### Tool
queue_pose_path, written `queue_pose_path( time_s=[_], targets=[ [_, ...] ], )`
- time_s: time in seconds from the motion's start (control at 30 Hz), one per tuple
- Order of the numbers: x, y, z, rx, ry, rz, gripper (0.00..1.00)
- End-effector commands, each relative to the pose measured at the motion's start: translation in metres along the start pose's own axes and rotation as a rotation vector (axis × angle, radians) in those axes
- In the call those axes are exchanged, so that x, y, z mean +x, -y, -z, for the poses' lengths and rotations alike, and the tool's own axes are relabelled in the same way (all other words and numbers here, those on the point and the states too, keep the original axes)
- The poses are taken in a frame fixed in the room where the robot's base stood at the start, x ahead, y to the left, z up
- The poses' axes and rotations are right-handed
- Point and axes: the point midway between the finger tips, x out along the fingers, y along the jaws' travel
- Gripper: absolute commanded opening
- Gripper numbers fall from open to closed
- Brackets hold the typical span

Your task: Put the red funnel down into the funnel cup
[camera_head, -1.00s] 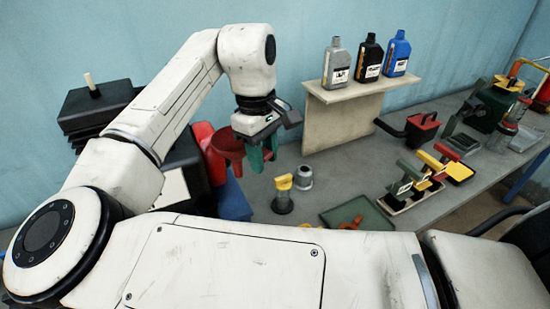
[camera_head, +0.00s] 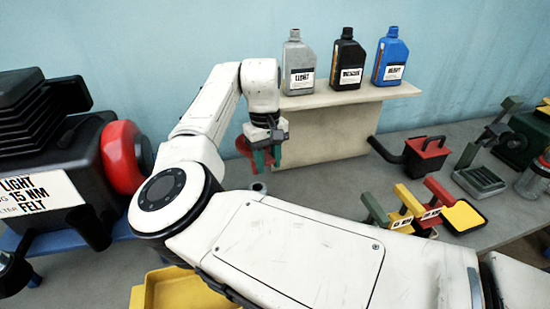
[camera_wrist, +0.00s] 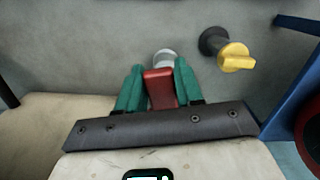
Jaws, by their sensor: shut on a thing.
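My gripper (camera_head: 267,158) has green fingers and is shut on the red funnel (camera_head: 243,147), in front of the left part of the bottle shelf. In the wrist view the fingers (camera_wrist: 160,78) clasp a red part of the funnel (camera_wrist: 160,90); the rest of it is hidden. A small grey cup, probably the funnel cup (camera_head: 258,187), stands on the bench below the gripper. In the wrist view a pale round top (camera_wrist: 164,56), likely the same cup, shows just beyond the fingertips. The funnel appears held above the bench, apart from the cup.
Grey, black and blue bottles (camera_head: 347,62) stand on a beige shelf (camera_head: 320,140) behind. A black machine with a red round part (camera_head: 122,157) is at left. A yellow tray (camera_head: 180,288) lies in front.

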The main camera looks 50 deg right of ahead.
Motion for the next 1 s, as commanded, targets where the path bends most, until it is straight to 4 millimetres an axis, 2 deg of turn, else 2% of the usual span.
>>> queue_pose_path(
  time_s=[0.53,0.6,0.7,1.0],
  targets=[
    [-0.003,0.0,0.0,0.003,0.003,-0.001,0.0],
    [0.011,0.0,0.001,0.002,0.003,-0.001,0.0],
    [0.023,0.0,0.002,0.002,0.003,-0.001,0.0],
    [0.041,0.0,0.004,0.003,0.0,0.001,0.0]
  ],
)
